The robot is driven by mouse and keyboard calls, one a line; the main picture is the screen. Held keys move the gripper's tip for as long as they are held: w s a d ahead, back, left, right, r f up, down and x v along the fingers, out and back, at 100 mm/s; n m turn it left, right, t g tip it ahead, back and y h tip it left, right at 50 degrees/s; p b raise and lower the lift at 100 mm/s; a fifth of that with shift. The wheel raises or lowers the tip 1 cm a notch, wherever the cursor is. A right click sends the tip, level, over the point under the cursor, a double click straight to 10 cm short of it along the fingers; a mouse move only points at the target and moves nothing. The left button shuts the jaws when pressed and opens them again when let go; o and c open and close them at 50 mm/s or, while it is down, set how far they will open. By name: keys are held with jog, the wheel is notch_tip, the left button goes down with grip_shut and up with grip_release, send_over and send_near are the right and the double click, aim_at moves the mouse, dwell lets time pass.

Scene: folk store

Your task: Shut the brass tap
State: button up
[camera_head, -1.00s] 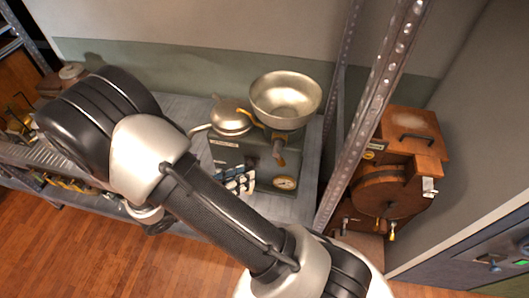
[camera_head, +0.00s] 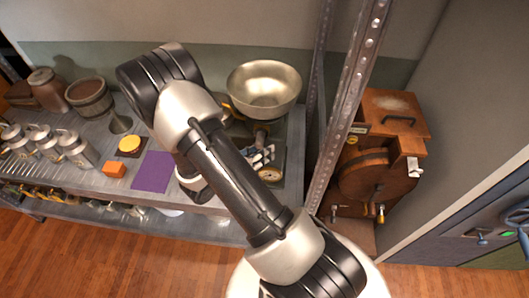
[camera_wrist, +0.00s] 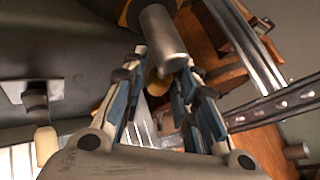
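A dark bench machine with a wide metal bowl (camera_head: 263,92) on top stands on the shelf in the head view. Under the bowl is a short spout (camera_head: 262,135), partly hidden by my gripper and arm. My gripper (camera_head: 262,157) is right below and in front of it, above a round gauge (camera_head: 270,174). In the wrist view my gripper (camera_wrist: 164,62) has its fingers apart, with a grey metal cylinder (camera_wrist: 162,38) by the fingertips. A yellow brass-coloured piece (camera_wrist: 157,84) shows between the fingers; contact cannot be told. Which way the tap is turned is unclear.
A perforated metal upright (camera_head: 350,105) stands close right of the machine. Beyond it is a wooden cabinet with a drum (camera_head: 366,180). Metal cans (camera_head: 78,150), a wooden bucket (camera_head: 90,98), an orange block (camera_head: 115,170) and a purple mat (camera_head: 153,171) are left on the shelf.

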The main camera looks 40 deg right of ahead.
jog(key=shift+d+f, duration=0.2)
jog(key=shift+d, duration=0.35)
jog(key=shift+c, duration=0.4)
grip_shut()
